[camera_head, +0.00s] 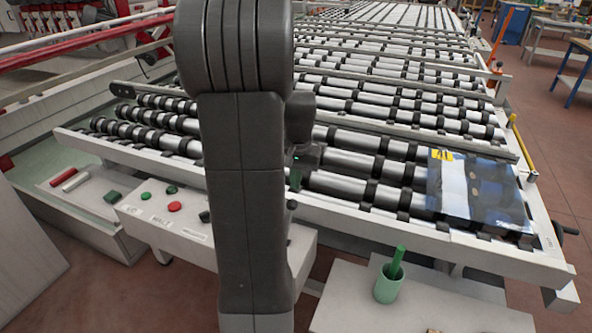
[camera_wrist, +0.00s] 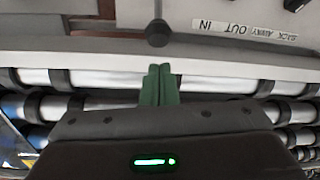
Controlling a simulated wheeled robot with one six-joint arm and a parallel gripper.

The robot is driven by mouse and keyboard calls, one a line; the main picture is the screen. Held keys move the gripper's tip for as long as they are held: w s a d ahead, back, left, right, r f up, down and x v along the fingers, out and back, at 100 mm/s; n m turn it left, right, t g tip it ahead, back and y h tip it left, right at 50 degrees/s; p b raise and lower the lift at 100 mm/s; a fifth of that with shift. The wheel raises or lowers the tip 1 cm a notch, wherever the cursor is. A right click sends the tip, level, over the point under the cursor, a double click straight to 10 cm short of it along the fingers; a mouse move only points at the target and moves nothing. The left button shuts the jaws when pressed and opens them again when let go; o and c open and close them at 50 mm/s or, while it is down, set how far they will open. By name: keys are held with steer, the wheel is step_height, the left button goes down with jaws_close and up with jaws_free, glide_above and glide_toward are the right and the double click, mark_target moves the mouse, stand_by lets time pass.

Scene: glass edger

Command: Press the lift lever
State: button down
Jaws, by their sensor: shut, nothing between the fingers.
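A black ball-ended lever (camera_head: 291,204) stands at the near edge of the roller table, beside the control panel; I take it for the lift lever, but no label on it is readable. In the wrist view its round black knob (camera_wrist: 158,33) shows just beyond my fingertips. My gripper (camera_head: 295,180) is above the knob, with its green fingers pointing down. In the wrist view my gripper (camera_wrist: 160,68) is shut and empty, its fingers side by side. A small gap shows between fingertips and knob in the picture; their depth apart is hard to judge.
The control panel (camera_head: 145,212) has green and red buttons and a black knob (camera_head: 205,216). A printed label (camera_wrist: 245,30) is upside down in the wrist view. A glass sheet (camera_head: 480,190) lies on the rollers. A green cup (camera_head: 387,288) stands on the front table.

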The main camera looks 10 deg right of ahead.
step_height(320, 180, down, 5)
steer(key=shift+w+a+r, duration=0.1)
steer(key=shift+w, duration=0.05)
stand_by(0.5)
